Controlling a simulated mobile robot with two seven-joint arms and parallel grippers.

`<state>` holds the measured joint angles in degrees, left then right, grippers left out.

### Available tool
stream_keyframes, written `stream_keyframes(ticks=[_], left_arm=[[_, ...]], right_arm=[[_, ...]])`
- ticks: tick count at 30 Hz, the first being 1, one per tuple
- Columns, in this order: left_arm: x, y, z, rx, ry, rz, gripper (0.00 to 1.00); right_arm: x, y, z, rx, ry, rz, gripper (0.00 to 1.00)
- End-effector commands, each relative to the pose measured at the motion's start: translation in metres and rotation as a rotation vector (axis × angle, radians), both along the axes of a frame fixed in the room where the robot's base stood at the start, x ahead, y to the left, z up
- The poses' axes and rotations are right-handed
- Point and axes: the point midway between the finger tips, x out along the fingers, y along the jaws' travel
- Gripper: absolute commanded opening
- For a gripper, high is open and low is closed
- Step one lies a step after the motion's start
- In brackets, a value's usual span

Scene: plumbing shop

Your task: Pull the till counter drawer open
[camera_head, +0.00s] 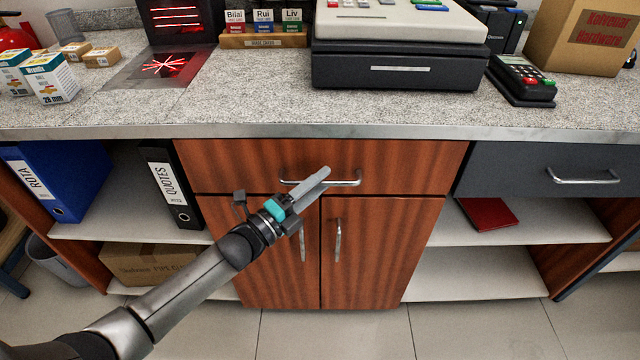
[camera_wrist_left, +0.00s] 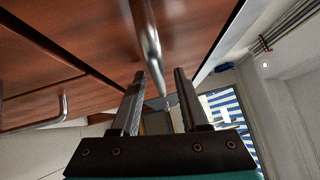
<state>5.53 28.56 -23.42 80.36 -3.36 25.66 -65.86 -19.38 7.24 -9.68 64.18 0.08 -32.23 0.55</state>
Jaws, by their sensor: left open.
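The wooden drawer (camera_head: 235,165) sits under the counter top, below the till. Its front looks flush with the cabinet, so it appears shut. Its horizontal metal bar handle (camera_head: 347,183) is partly hidden behind my left gripper (camera_head: 318,181). In the left wrist view the handle (camera_wrist_left: 149,42) runs down between the two fingertips of my left gripper (camera_wrist_left: 160,76). The fingers are apart, with a gap to the bar; I cannot tell whether either touches it. My right gripper is in neither view.
Two cabinet doors with upright handles (camera_head: 338,240) are below the drawer. A grey drawer (camera_head: 525,170) is to the right. Open shelves hold a blue binder (camera_head: 60,180), a black binder (camera_head: 172,188) and a red book (camera_head: 487,214). The till (camera_head: 400,65) stands on the counter.

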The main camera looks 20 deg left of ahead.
Motion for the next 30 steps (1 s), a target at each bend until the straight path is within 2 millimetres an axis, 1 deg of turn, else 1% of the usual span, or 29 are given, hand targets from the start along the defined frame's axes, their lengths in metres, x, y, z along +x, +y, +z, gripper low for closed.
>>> stream_keyframes(ticks=[3, 11, 23, 30], left_arm=[[0.0042, -0.0023, 0.0002, 0.0, 0.001, 0.0, 0.45], [0.0046, -0.0027, 0.0005, 0.0, 0.001, 0.0, 0.45], [0.0044, -0.0025, 0.0006, 0.0, 0.001, 0.0, 0.01], [0.0044, -0.0025, 0.0006, 0.0, 0.001, 0.0, 0.0]], right_arm=[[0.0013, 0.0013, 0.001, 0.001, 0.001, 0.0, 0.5], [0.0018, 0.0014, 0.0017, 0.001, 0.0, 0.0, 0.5], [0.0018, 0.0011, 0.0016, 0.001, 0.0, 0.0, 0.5], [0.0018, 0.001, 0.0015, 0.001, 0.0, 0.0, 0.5]])
